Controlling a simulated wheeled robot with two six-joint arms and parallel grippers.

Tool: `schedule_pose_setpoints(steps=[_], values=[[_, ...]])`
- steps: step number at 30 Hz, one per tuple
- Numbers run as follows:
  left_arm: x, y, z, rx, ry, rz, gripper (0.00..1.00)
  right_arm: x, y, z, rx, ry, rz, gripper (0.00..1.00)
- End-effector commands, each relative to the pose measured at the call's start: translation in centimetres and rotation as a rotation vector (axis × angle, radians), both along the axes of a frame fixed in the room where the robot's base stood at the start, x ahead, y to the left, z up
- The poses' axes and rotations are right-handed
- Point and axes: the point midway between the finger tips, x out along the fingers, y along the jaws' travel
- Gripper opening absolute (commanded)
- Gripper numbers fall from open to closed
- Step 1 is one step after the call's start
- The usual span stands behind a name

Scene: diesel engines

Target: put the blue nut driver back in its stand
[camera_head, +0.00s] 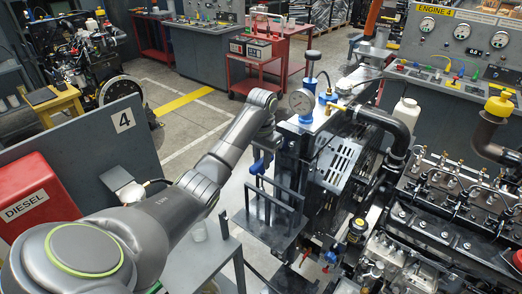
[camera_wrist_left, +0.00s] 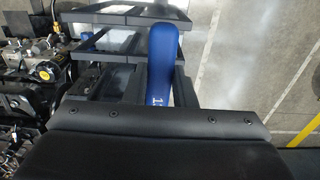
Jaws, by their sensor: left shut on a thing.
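My left gripper (camera_head: 266,150) is over the dark metal stand (camera_head: 268,232), to the left of the engine rig. It is shut on the blue nut driver (camera_head: 258,167), whose blue handle shows below the wrist. In the left wrist view the blue handle (camera_wrist_left: 160,62), marked with a white "1", sticks out past my black gripper body beside dark rack bars (camera_wrist_left: 125,17). The gripper body hides the fingertips and the rest of the driver. I cannot tell whether the driver touches the stand. My right gripper is not in view.
The engine (camera_head: 430,220) fills the right side. A grey panel marked 4 (camera_head: 124,122) and a red diesel box (camera_head: 35,200) stand at left. Open floor (camera_head: 195,125) lies behind my arm.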

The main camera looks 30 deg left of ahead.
Motion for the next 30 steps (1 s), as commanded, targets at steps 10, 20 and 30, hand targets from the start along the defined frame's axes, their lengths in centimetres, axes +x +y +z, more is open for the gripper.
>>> schedule_pose_setpoints(steps=[10, 20, 30], values=[[-0.1, 0.1, -3.2, 0.0, 0.001, 0.003, 0.0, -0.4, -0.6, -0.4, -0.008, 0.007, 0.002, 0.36], [-0.2, 0.2, -5.2, 0.0, 0.0, 0.005, 0.0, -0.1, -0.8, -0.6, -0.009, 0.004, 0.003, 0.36], [-0.2, 0.2, -5.5, 0.001, -0.001, 0.005, 0.0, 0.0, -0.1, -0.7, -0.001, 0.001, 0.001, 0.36]])
